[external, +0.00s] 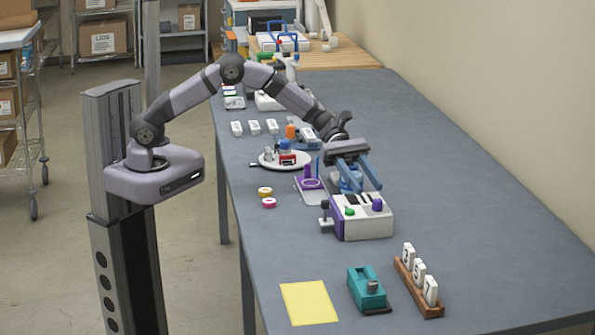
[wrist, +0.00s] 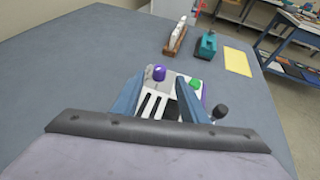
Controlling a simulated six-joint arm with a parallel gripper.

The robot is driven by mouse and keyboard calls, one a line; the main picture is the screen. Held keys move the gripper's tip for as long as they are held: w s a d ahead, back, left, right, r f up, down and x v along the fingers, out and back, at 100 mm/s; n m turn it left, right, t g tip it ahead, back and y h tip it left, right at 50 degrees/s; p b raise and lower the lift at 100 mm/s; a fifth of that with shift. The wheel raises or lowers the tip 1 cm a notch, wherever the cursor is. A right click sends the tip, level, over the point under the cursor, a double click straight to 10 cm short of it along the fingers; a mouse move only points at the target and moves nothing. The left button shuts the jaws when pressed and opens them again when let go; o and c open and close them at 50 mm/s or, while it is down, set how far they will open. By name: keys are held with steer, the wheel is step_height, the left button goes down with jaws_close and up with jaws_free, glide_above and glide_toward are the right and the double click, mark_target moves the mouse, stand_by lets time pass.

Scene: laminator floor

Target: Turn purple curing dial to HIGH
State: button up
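A white and purple machine (external: 365,226) stands on the grey table, with a purple dial (external: 377,205) and a green button (external: 349,211) on its top. A black knob (external: 325,208) is at its left side. My gripper (external: 363,187) is over the machine's back part, fingers pointing down, open and empty. In the wrist view the purple dial (wrist: 158,73) appears between and just beyond the blue fingertips (wrist: 159,80), apparently not touched. The green button (wrist: 195,84) is just right of the right finger. Any dial markings are too small to read.
A teal device (external: 367,288), a wooden rack with white numbered tiles (external: 420,285) and a yellow sheet (external: 309,302) lie in front of the machine. A round white tray (external: 270,162), a purple stand (external: 311,184) and tape rolls (external: 268,202) are behind and left. The table's right side is clear.

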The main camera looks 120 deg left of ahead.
mark_target(377, 204)
steer(key=shift+p+x, duration=0.65)
steer(key=shift+x, duration=2.15)
steer(key=shift+c, duration=0.5)
jaws_close()
